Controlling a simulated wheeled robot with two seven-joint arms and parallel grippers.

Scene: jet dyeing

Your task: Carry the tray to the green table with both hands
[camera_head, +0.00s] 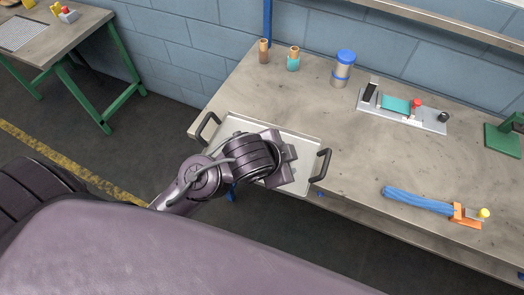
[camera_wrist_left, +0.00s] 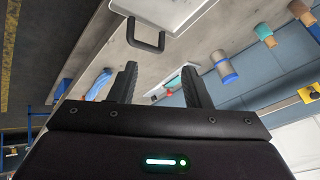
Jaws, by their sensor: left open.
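The grey tray (camera_head: 228,124) lies on the near left edge of the long worktable, with a black handle at its left end (camera_head: 207,127) and one at its right end (camera_head: 321,165). My left gripper (camera_head: 284,166) is above the tray and hides its middle. In the wrist view my left gripper (camera_wrist_left: 158,85) is open and empty. One black tray handle (camera_wrist_left: 146,36) shows beyond its fingers, apart from them. The green-legged table (camera_head: 75,36) stands at the upper left in the head view. My right gripper is in neither view.
On the worktable (camera_head: 335,115) stand two small cones (camera_head: 264,52) (camera_head: 293,59), a blue-lidded jar (camera_head: 343,68), a plate with a teal pad (camera_head: 396,105) and a blue bundle (camera_head: 418,199). Open floor (camera_head: 150,125) separates the two tables.

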